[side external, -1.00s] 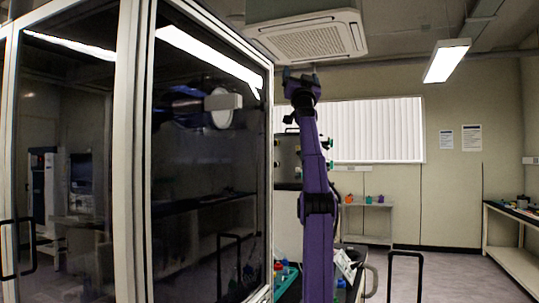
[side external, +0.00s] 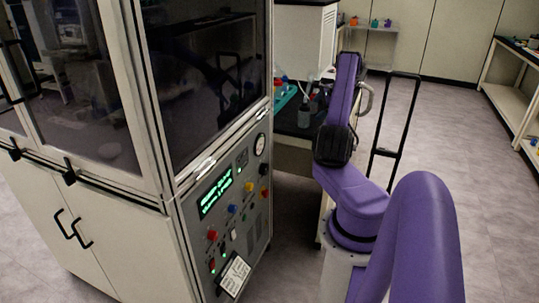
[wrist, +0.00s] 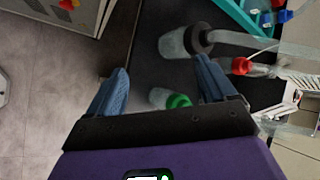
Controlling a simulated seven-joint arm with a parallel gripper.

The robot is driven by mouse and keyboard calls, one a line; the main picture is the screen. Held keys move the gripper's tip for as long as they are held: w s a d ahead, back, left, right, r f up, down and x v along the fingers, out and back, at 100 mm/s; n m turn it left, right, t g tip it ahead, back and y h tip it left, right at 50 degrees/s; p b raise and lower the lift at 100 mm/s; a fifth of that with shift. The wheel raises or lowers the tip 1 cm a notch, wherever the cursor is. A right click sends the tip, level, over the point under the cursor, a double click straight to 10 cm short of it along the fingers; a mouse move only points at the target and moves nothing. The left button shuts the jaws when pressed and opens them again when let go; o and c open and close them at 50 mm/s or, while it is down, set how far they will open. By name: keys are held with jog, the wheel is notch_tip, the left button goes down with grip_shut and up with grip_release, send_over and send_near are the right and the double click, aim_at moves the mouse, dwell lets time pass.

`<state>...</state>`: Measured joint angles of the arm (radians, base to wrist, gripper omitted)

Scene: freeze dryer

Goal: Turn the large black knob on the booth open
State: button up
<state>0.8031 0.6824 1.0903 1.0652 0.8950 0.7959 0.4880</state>
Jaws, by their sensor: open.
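The booth's control panel (side external: 228,222) faces right in the side view, below the dark glass. A black knob (side external: 264,169) sits at its upper right, under a round gauge; I cannot tell for sure whether it is the large one, or how it is turned. My gripper (wrist: 161,66) is open in the wrist view, its two blue fingers spread wide above a dark bench. Nothing is held between the fingers. The fingers cannot be made out in the side view.
A dark-topped bench (side external: 292,118) stands beside the booth with a bottle (side external: 304,116) and a teal tray (side external: 284,97). In the wrist view, a green-capped bottle (wrist: 178,100) and a clear vessel (wrist: 175,44) lie under the fingers. A black trolley handle (side external: 401,125) stands right of my arm.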

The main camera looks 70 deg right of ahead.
jog(key=a+f+m+t+y, duration=0.25)
jog(key=a+f, duration=0.35)
jog(key=f, duration=0.5)
jog(key=m+t+y, duration=0.2)
jog(key=m+t, duration=0.2)
jog(key=m, duration=0.2)
send_near(267, 170)
jog(key=x, duration=0.8)
jog(key=shift+w+f, duration=0.1)
jog(key=shift+w, duration=0.25)
jog(key=c, duration=1.1)
